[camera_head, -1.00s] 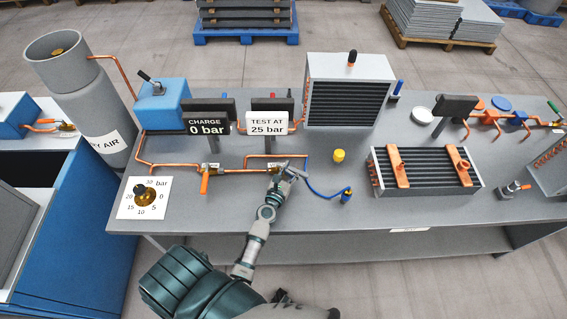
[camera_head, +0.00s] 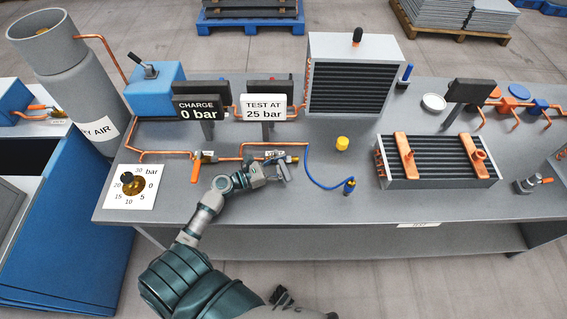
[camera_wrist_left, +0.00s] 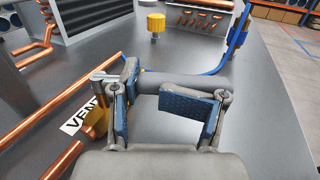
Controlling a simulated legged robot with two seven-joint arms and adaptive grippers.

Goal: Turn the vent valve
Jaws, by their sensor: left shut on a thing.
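The vent valve shows in the left wrist view as a brass body (camera_wrist_left: 97,122) beside a white VENT label (camera_wrist_left: 76,117), on a copper pipe. In the head view its brass end (camera_head: 291,159) shows right of the label, at the back of my left gripper (camera_head: 281,172). In the left wrist view my left gripper (camera_wrist_left: 165,100) has its blue-padded fingers on either side of a grey cylinder (camera_wrist_left: 185,85), and it is shut on a part at the valve. My right gripper is not in view.
A similar valve with an orange handle (camera_head: 196,168) stands to the left. A blue hose (camera_head: 315,180) curves right, near a yellow cap (camera_head: 342,143). Signs reading CHARGE 0 bar (camera_head: 198,108) and TEST AT 25 bar (camera_head: 265,108) stand behind. A dial plate (camera_head: 145,198) lies front left.

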